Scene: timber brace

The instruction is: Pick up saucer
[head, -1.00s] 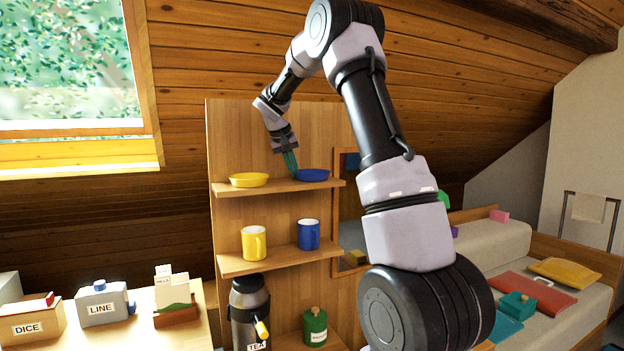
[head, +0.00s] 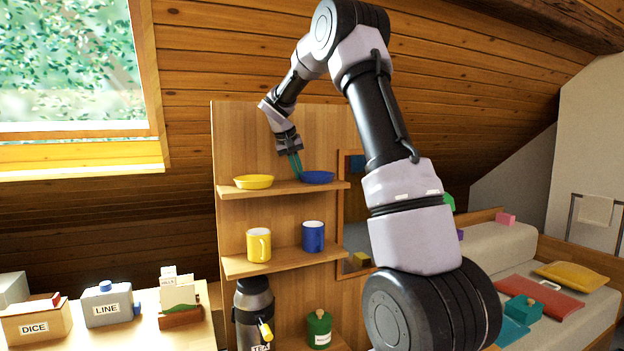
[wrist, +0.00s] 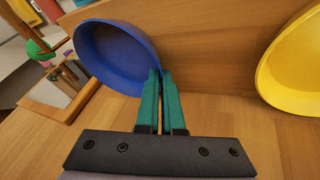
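A blue saucer (head: 318,177) sits on the right part of the top shelf. A yellow saucer (head: 254,182) sits to its left on the same shelf. My gripper (head: 298,172) reaches down at the left rim of the blue saucer. In the wrist view the green fingers (wrist: 161,75) are almost together, with the rim of the blue saucer (wrist: 112,55) at their tips; they look shut on it. The exact contact is partly hidden by the fingers. The yellow saucer (wrist: 298,65) is at the right in the wrist view, apart from the fingers.
The top shelf (head: 285,190) is bare between the saucers. A yellow mug (head: 258,245) and a blue mug (head: 313,237) stand on the shelf below. A flask (head: 254,310) and a green canister (head: 319,329) stand lower. The wooden back panel (head: 245,135) is close behind.

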